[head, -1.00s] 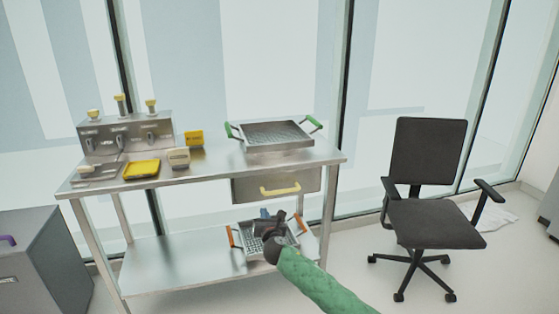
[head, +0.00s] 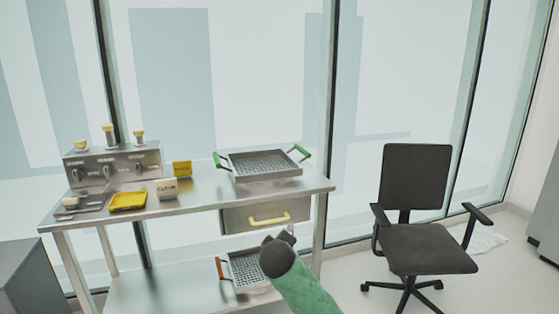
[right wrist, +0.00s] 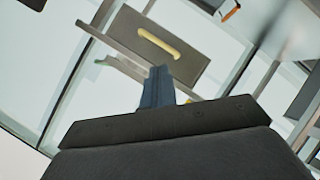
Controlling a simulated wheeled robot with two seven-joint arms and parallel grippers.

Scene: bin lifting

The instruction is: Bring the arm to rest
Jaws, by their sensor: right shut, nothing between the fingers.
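My right arm, in a green sleeve, reaches in from the bottom of the head view. Its dark gripper (head: 280,238) is in front of the workbench, below the drawer, and overlaps the lower basket in the picture. In the right wrist view the blue-grey fingers (right wrist: 158,86) are together with nothing between them. A metal basket with an orange handle (head: 240,270) sits on the lower shelf, its right part hidden behind my arm. A second basket with green handles (head: 262,165) stands on the bench top. My left gripper is not in view.
The steel bench (head: 205,190) has a drawer with a yellow handle (head: 268,220), also in the right wrist view (right wrist: 158,43). A control box (head: 112,167), a yellow tray (head: 128,201) and small signs stand on it. A black office chair (head: 416,247) stands to the right.

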